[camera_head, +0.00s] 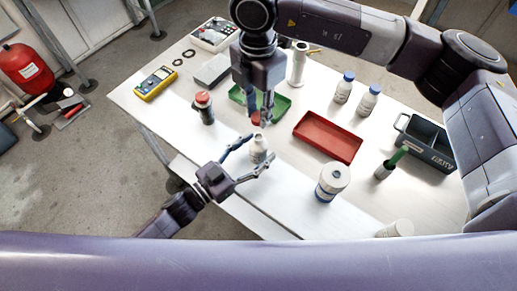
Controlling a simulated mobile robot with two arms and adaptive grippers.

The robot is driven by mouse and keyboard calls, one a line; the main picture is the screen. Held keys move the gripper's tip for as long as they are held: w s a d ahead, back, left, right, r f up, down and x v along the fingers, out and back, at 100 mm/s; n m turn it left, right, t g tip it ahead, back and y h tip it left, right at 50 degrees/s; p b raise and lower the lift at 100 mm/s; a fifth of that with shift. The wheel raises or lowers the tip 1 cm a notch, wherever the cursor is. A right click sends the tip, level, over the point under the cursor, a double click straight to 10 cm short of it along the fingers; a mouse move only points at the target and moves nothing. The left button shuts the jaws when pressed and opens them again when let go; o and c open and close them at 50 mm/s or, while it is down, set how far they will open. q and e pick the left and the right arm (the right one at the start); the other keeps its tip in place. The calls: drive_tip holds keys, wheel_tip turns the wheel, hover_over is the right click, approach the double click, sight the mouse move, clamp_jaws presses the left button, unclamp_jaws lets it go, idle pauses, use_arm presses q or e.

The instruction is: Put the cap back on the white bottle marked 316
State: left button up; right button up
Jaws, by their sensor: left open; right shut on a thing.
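A small white bottle (259,152) without a cap stands upright near the table's front edge; its marking is too small to read. My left gripper (257,147) is open, its two fingers spread on either side of the bottle. My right gripper (258,122) points down from above, just behind the bottle. It is shut on a small red cap (256,117), partly hidden by the fingers. The cap is held apart from the bottle, a little above and behind its neck in the picture.
A green tray (279,106) lies behind the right gripper, a red tray (328,136) to the right. A dark bottle with a red top (204,107) stands left. A large white jar (332,182) stands front right. Two blue-capped bottles (344,89) stand at the back.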

use_arm(q)
drive_tip(key=shift+w+d, duration=0.25)
drive_tip(key=shift+d, duration=0.05)
clamp_jaws()
idle(0.4)
